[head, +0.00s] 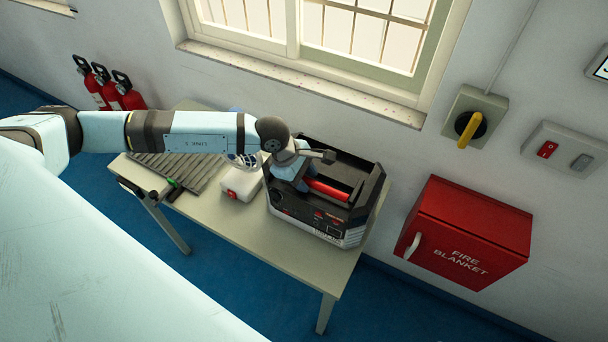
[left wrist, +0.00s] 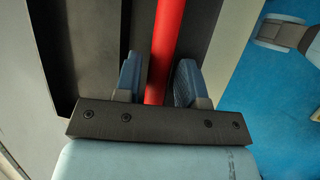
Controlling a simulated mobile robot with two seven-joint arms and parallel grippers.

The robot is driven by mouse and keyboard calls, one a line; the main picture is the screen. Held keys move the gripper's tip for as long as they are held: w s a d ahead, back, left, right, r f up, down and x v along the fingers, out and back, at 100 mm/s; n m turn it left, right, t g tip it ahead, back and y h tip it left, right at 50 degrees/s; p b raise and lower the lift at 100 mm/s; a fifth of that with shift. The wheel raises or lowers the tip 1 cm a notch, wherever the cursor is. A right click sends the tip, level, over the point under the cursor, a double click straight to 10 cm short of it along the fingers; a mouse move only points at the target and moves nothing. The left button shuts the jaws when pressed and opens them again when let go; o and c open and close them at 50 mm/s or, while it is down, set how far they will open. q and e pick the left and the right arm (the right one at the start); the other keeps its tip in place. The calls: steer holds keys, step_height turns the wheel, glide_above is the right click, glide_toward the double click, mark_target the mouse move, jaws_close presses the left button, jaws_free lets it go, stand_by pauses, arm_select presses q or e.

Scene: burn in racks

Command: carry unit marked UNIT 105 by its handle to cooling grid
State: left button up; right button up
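A black and grey unit (head: 322,228) with an open, box-like top and a red handle (head: 327,189) stands on the right part of the table. Its markings are too small to read, so I cannot confirm UNIT 105. My left gripper (head: 300,180) is down at the handle. A grey slatted grid (head: 190,166), likely the cooling grid, lies on the table's left, partly behind my arm. My right gripper is not in view.
A white box with a red mark (head: 238,186) sits between grid and unit. A tool with a green part (head: 172,186) lies at the grid's front edge. The table (head: 262,240) has bare space in front. A red fire blanket cabinet (head: 465,235) hangs at right.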

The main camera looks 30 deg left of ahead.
mark_target(306, 177)
arm_select(q)
jaws_close()
steer(key=shift+c, duration=2.2)
jaws_free()
steer(key=shift+w+r, duration=0.15)
steer(key=shift+r, duration=0.7)
steer(key=shift+o, duration=1.2)
steer(key=shift+w+r+p, duration=0.25)
steer(key=shift+r+p, duration=0.05)
steer(key=shift+r, duration=0.45)
steer(key=shift+o, duration=0.8)
steer(key=shift+w+r, duration=0.5)
steer(key=shift+r, duration=0.1)
steer(key=shift+o, duration=0.9)
steer(key=shift+w+a+r, duration=0.1)
steer(key=shift+w+r, duration=0.35)
steer(key=shift+w, duration=0.1)
steer(key=shift+w+r+b, duration=0.15)
steer(key=shift+w+b, duration=0.4)
steer(key=shift+w, duration=0.1)
steer(key=c, duration=0.4)
steer(key=shift+w+r+b, duration=0.2)
steer(key=shift+w+b, duration=0.4)
steer(key=shift+w, duration=0.35)
steer(key=o, duration=1.5)
steer(key=shift+o, duration=0.2)
steer(key=shift+a+r, duration=0.1)
